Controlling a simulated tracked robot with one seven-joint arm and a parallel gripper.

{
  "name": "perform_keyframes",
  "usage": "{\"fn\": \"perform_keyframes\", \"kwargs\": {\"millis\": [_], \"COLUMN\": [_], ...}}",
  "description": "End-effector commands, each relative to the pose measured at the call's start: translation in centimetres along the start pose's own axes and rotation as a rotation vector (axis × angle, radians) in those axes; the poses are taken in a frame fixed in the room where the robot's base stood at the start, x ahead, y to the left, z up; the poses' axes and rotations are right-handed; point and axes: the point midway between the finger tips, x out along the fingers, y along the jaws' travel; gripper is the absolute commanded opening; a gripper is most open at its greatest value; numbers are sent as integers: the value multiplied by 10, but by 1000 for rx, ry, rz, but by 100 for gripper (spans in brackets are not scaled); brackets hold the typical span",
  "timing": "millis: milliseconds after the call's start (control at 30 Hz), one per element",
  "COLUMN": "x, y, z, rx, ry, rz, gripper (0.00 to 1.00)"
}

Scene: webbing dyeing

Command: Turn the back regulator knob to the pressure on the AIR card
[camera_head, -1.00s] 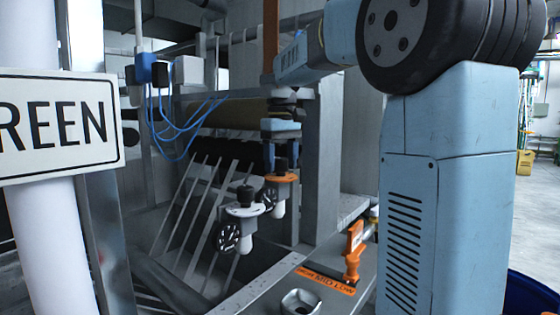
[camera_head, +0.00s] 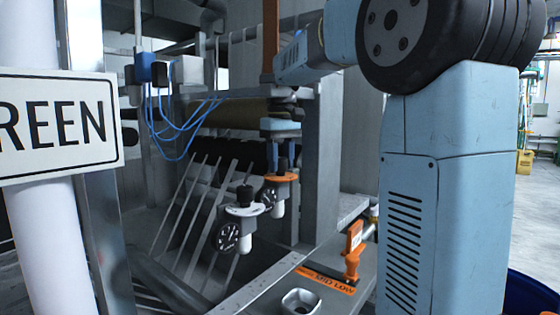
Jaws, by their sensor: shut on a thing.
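The back regulator (camera_head: 286,178) has an orange body, a white bowl below and a dark gauge at its left side. My gripper (camera_head: 281,160) points down over it from above, shut on its dark knob, which the fingers mostly hide. The front regulator (camera_head: 243,211) stands closer and to the left, white with a black knob (camera_head: 245,193) on top and a round black gauge (camera_head: 228,237). The gauge readings are too small to read. I cannot make out an AIR card.
An orange-handled valve (camera_head: 352,262) stands beside an orange plate marked MID LOW (camera_head: 327,279). A sign reading REEN (camera_head: 55,125) is on a white column at left. Slanted metal bars (camera_head: 190,205) lie left of the regulators. A grey post (camera_head: 322,150) stands just right of my gripper.

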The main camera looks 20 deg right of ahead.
Motion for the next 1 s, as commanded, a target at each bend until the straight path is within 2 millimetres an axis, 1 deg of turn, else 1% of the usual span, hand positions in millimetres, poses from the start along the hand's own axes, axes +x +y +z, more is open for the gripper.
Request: {"fn": "perform_keyframes", "kwargs": {"millis": [267,700,1000], "x": [0,0,0], "y": [-1,-1,-1], "z": [0,0,0], "rx": [156,566,812], "ry": [0,1,1], "rz": [-1,0,0], "gripper": [9,9,9]}}
